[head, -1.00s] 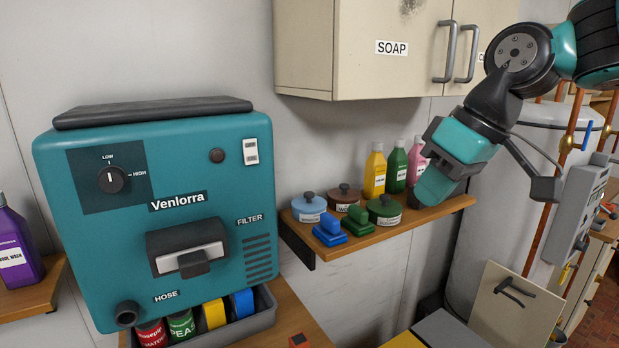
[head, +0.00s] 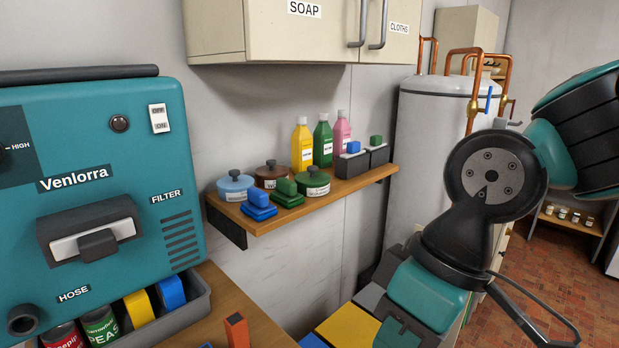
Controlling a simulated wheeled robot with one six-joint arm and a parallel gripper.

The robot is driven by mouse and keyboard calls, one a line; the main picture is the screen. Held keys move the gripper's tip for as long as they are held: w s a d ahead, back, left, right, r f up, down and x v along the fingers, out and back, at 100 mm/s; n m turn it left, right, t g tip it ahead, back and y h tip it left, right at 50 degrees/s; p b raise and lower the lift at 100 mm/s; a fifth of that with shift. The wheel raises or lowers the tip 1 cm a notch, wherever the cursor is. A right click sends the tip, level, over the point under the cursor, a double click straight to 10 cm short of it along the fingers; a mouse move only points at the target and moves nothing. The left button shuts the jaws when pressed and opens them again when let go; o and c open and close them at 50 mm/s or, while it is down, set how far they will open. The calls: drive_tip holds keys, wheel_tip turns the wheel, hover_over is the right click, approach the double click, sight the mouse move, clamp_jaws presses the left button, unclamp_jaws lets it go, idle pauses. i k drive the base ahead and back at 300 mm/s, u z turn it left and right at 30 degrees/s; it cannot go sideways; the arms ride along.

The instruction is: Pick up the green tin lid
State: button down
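The green tin lid (head: 314,180) has a dark round knob and sits on a pale labelled tin, on the wooden wall shelf in the head view. A green block-shaped item stands just in front of it to the left and hides a little of that side. My gripper (head: 405,332) is low at the bottom right, well apart from the lid. Its fingertips are cut off or hidden at the lower edge, so its opening does not show.
Blue (head: 235,182) and brown (head: 270,171) lidded tins stand left of the green one. Yellow (head: 302,146), green (head: 323,143) and pink (head: 342,134) bottles stand behind. Grey boxes (head: 352,172) are to the right. A cupboard (head: 270,40) hangs above; the teal machine (head: 120,220) is left.

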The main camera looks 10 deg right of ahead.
sight(313, 177)
drive_tip(key=u, duration=2.7)
drive_tip(key=k, duration=1.45)
drive_tip(key=z, duration=1.75)
drive_tip(key=i, duration=1)
drive_tip(key=u, duration=0.05)
